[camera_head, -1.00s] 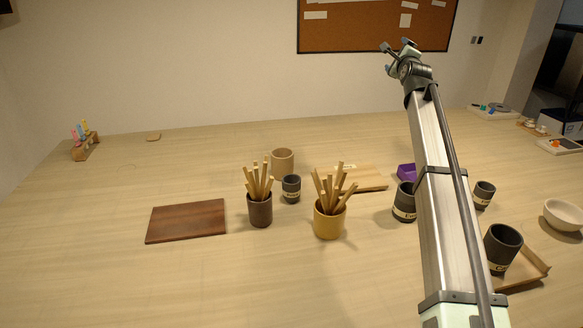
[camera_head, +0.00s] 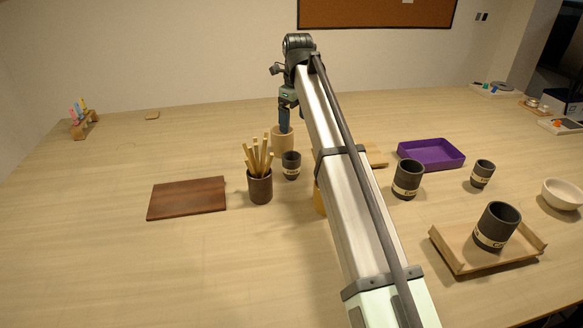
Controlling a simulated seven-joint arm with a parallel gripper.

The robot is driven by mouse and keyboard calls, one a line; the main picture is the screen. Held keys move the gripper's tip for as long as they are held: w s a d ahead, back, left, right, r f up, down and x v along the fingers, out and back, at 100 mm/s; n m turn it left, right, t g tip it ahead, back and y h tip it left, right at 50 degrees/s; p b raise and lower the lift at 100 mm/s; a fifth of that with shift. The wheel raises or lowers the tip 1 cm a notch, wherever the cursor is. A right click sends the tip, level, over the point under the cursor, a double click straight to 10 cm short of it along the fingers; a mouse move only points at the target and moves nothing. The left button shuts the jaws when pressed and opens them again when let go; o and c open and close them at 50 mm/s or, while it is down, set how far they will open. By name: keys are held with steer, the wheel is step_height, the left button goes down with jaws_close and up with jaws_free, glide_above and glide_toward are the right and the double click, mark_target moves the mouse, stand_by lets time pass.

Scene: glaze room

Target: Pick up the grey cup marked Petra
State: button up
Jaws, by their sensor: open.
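Several dark grey cups with pale label bands stand about. A small one (camera_head: 291,166) is left of my arm, a larger one (camera_head: 407,182) right of it. Another small one (camera_head: 482,174) is farther right, and a large one (camera_head: 496,232) stands on a wooden tray (camera_head: 452,256). The labels are too small to read surely, so I cannot tell which says Petra. My gripper (camera_head: 287,124) is open and points down at the tan cup (camera_head: 283,143), behind and above the small left grey cup.
A brown cup of wooden sticks (camera_head: 260,188) stands close left of the small grey cup. My arm mostly covers a yellow cup (camera_head: 319,201). A purple tray (camera_head: 431,154) and white bowl (camera_head: 562,194) are to the right. A dark board (camera_head: 187,198) lies left; the front left is clear.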

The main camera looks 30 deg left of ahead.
mark_target(291, 167)
steer(key=shift+g+h, duration=0.4)
steer(key=shift+h, duration=0.1)
steer(key=s+f, duration=0.1)
steer(key=f, duration=0.8)
steer(key=s+f, duration=0.1)
steer(key=f, duration=0.4)
steer(key=shift+s+d, duration=0.3)
steer(key=shift+c, duration=0.4)
steer(key=c, duration=1.1)
steer(key=shift+r, duration=0.1)
